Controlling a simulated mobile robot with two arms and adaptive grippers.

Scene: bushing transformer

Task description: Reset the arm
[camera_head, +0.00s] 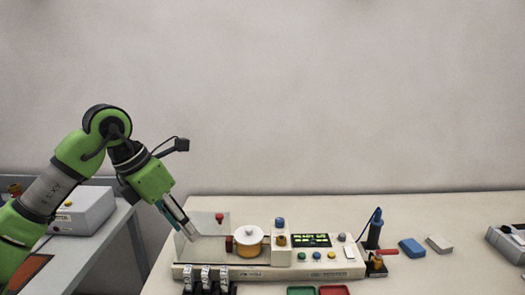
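My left arm comes in from the left, green and grey. Its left gripper (192,235) points down and to the right, over the left end of the white test machine (262,274), beside a clear upright panel (208,250). I see its fingers nearly edge-on, so their gap and anything between them cannot be made out. Whether the fingertips touch the panel is unclear. My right gripper is not in view.
The machine carries an orange pot with a white lid (248,235) and a green-lit display (311,240). A blue-handled tool (375,230), a blue block (411,248) and a pale block (439,244) are to its right. A grey box (82,212) sits on the left table.

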